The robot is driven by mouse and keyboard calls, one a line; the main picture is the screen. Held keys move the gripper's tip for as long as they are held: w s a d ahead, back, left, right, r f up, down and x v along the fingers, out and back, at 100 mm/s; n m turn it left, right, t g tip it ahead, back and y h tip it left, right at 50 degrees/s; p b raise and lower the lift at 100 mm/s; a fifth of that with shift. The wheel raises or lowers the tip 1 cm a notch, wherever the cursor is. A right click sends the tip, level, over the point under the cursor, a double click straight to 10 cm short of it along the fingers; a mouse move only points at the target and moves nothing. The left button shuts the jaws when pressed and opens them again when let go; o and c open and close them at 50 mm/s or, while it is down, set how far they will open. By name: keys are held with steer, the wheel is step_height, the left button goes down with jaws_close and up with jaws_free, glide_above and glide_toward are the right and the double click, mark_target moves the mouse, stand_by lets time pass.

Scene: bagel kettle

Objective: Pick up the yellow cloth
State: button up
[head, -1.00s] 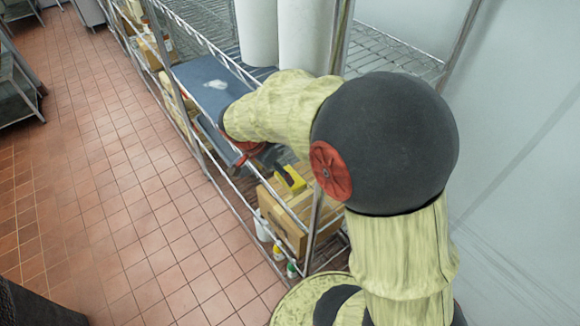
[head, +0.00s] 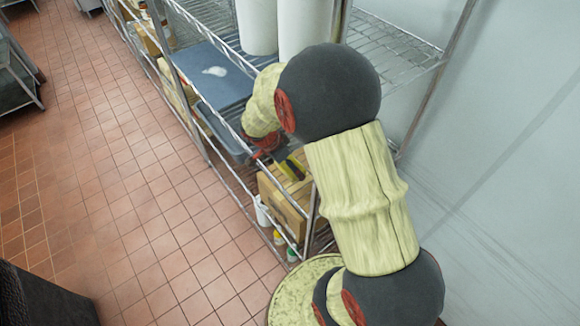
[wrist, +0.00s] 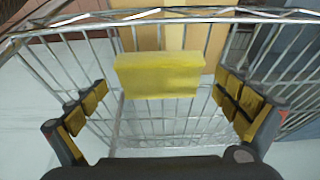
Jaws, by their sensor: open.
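The yellow cloth (wrist: 158,75) looks like a flat folded block in the wrist view. It is near the middle, in front of an orange-tan surface and over the wire shelf. My gripper (wrist: 161,95) is open and empty, its yellow-padded fingers wide apart on the left and right of the cloth in the picture. The cloth appears ahead of the fingers, and I see no contact. In the head view my arm hides most of the gripper. A small yellow patch shows by the cardboard box (head: 283,207); I cannot tell whether it is cloth or finger pad.
The metal rack's wire bars (wrist: 60,75) and front rail (wrist: 60,22) lie close around the cloth. In the head view, a blue-grey board (head: 215,80) and a grey tray (head: 222,132) sit left of my arm. White rolls (head: 300,30) stand above. The tiled floor (head: 110,190) is open at left.

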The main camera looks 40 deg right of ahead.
steer(key=c, duration=0.4)
steer(key=c, duration=0.7)
steer(key=shift+c, duration=0.3)
steer(key=shift+r, duration=0.15)
steer(key=shift+r, duration=0.55)
steer(key=s+a+r, duration=0.9)
steer(key=a+r, duration=0.2)
steer(key=shift+r, duration=0.35)
